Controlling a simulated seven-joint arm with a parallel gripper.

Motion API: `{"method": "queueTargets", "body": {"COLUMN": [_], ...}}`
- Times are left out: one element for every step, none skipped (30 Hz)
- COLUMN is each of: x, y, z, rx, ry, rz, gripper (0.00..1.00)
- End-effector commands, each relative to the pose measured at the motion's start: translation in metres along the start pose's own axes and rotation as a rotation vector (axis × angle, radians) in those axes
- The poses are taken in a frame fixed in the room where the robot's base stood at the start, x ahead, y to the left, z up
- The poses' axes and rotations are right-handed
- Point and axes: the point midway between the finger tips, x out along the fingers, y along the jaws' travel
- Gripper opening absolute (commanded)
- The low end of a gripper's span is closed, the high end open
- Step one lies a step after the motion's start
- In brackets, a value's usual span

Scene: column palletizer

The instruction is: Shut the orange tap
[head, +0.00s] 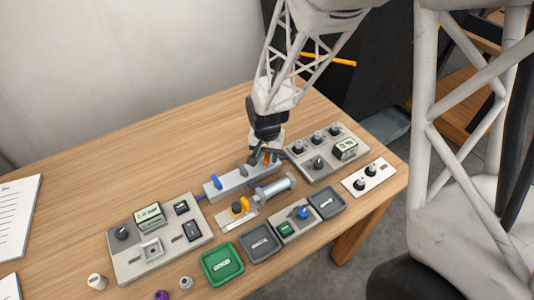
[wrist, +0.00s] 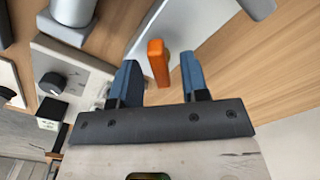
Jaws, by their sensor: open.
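The orange tap (head: 266,159) is the right-hand lever on a long grey manifold block (head: 228,184) on the table. In the head view it is partly hidden by my gripper (head: 261,158), which is over that end of the block. In the wrist view the orange tap (wrist: 158,62) shows as an upright-looking lever between the two blue fingers of my gripper (wrist: 159,64). The fingers are apart, with a gap on both sides of the tap. I cannot tell whether the fingertips reach down to its level.
A blue tap (head: 216,181) and a grey tap (head: 243,169) stand on the same block. A panel with knobs (head: 325,150) is close to its right end. A silver cylinder (head: 274,188) lies in front. Another panel (head: 158,238) and trays (head: 221,263) stand nearer. The table behind the block is clear.

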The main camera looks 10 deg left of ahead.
Motion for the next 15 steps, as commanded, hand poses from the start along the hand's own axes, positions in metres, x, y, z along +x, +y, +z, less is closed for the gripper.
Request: {"method": "queueTargets", "body": {"x": [0.0003,0.0003,0.0003,0.0003,0.0003,0.0003,0.0003,0.0002,0.0002,0.0002,0.0002,0.0002,0.0002,0.0002,0.0002], "y": [0.0000,0.0000,0.0000,0.0000,0.0000,0.0000,0.0000,0.0000,0.0000,0.0000,0.0000,-0.0001,-0.0001,0.0000,0.0000], "z": [0.0000,0.0000,0.0000,0.0000,0.0000,0.0000,0.0000,-0.0001,-0.0001,-0.0001,-0.0001,-0.0001,-0.0001,-0.0001,-0.0001], "rx": [0.000,0.000,0.000,0.000,0.000,0.000,0.000,0.000,0.000,0.000,0.000,0.000,0.000,0.000,0.000], "ry": [0.000,0.000,0.000,0.000,0.000,0.000,0.000,0.000,0.000,0.000,0.000,0.000,0.000,0.000,0.000], "rz": [0.000,0.000,0.000,0.000,0.000,0.000,0.000,0.000,0.000,0.000,0.000,0.000,0.000,0.000,0.000], "gripper": [0.41,0.41,0.41,0.41,0.41,0.41,0.41,0.38,0.32,0.28,0.23,0.17,0.12,0.08,0.02]}}
